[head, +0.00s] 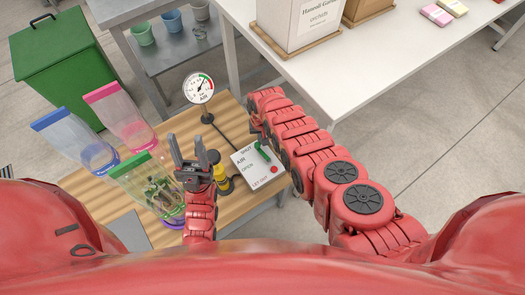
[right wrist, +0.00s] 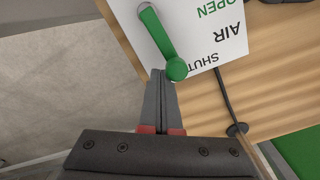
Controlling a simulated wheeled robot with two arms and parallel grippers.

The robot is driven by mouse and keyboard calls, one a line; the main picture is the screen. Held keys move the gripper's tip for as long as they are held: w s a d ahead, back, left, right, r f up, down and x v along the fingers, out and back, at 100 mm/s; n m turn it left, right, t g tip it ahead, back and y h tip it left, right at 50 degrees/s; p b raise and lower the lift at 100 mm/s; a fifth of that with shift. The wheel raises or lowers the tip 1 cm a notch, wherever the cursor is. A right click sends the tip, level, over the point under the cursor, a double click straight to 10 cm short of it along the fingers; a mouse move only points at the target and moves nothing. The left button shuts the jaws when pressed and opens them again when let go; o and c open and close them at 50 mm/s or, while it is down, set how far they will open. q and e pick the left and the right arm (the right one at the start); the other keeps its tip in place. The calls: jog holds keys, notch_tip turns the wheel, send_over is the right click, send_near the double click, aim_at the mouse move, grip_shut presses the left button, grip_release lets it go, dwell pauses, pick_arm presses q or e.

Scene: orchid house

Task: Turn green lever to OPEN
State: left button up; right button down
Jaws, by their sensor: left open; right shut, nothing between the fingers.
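The green lever (head: 262,150) is on a white panel (head: 247,165) marked SHUT, AIR and OPEN; it also shows in the right wrist view (right wrist: 160,35). Its round knob (right wrist: 176,68) lies by the word SHUT, and the green word OPEN is farther along the panel. My right gripper (right wrist: 164,76) is shut and empty, its fingertips close beside the knob; I cannot tell if they touch. In the head view its fingers are mostly hidden by my arm. My left gripper (head: 194,158) is open and empty, left of the panel.
A pressure gauge (head: 198,88) stands behind the panel on the wooden bench (head: 225,112). A red button (head: 274,169) is on the panel. A yellow-and-black object (head: 222,178) stands between my left gripper and the panel. Clear bags with pink (head: 104,92), blue and green bands are at left.

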jog(key=shift+a, duration=0.15)
jog(key=shift+s+a+p, duration=0.3)
jog(key=shift+s+a, duration=0.3)
jog(key=shift+a, duration=0.3)
jog(key=shift+s, duration=0.1)
jog(key=shift+s+a+r+p, duration=0.1)
jog(key=shift+s+a+p, duration=0.6)
jog(key=shift+p, duration=0.05)
jog(key=shift+s, duration=0.1)
